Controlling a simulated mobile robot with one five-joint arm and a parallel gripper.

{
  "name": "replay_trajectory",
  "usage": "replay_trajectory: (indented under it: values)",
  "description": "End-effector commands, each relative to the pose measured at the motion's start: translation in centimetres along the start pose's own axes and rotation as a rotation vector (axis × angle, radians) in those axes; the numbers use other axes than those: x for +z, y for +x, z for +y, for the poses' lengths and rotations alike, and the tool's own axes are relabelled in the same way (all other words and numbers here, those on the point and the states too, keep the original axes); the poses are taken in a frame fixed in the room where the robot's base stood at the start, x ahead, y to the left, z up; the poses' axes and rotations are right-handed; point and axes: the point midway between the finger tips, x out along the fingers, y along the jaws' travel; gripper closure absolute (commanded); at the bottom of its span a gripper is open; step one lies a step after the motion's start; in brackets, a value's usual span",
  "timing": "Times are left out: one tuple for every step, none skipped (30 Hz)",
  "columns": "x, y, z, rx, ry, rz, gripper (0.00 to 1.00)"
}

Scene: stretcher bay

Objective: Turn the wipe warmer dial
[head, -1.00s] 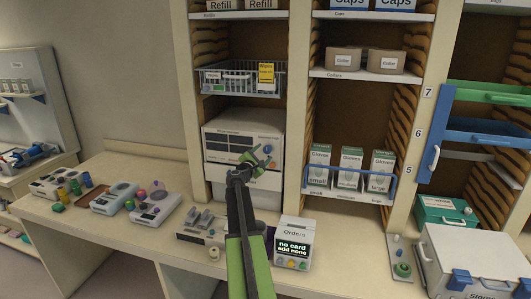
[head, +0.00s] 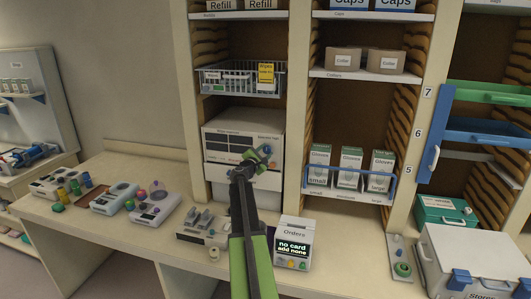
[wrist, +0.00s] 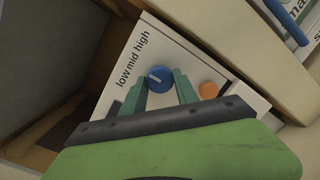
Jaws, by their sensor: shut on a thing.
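The wipe warmer (head: 225,143) is a white box with dark panels on its front, standing in the left shelf bay. Its blue dial (wrist: 159,79) shows in the wrist view, with a pale pointer mark aimed roughly at the low and mid end of the printed scale (wrist: 132,59). My gripper (wrist: 162,82) has its two teal fingers on either side of the dial, shut on it. In the head view my gripper (head: 260,156) is at the right part of the warmer's front and hides the dial.
An orange button (wrist: 208,90) sits close beside the right finger. A wire basket (head: 238,79) is on the shelf above. A shelf post (head: 297,130) stands just right of the warmer.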

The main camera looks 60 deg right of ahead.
Motion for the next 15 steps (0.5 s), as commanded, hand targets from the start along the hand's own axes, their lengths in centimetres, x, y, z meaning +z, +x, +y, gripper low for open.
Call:
replay_trajectory:
  values:
    - [0.01,0.38,0.04,0.002,-0.001,0.000,1.00]
    - [0.03,0.24,0.04,0.002,-0.001,0.000,1.00]
    - [0.06,0.14,0.04,0.002,0.001,0.001,1.00]
    - [0.07,0.09,0.04,0.001,0.004,0.001,1.00]
    - [0.08,0.05,0.03,0.001,0.007,0.001,1.00]
    - [0.08,0.01,0.03,0.001,0.011,0.002,1.00]
    - [0.09,-0.01,0.03,0.000,0.015,0.002,1.00]
    - [0.09,-0.03,0.03,-0.001,0.020,0.003,1.00]
    - [0.10,-0.05,0.03,-0.002,0.027,0.003,1.00]
    - [0.10,-0.07,0.03,-0.003,0.033,0.004,1.00]
    - [0.10,-0.09,0.04,-0.004,0.041,0.005,1.00]
    - [0.10,-0.11,0.05,-0.005,0.055,0.007,1.00]
    - [0.10,-0.12,0.06,-0.007,0.067,0.008,1.00]
    - [0.11,-0.13,0.07,-0.008,0.079,0.009,1.00]
    - [0.13,-0.14,0.09,-0.010,0.101,0.012,1.00]
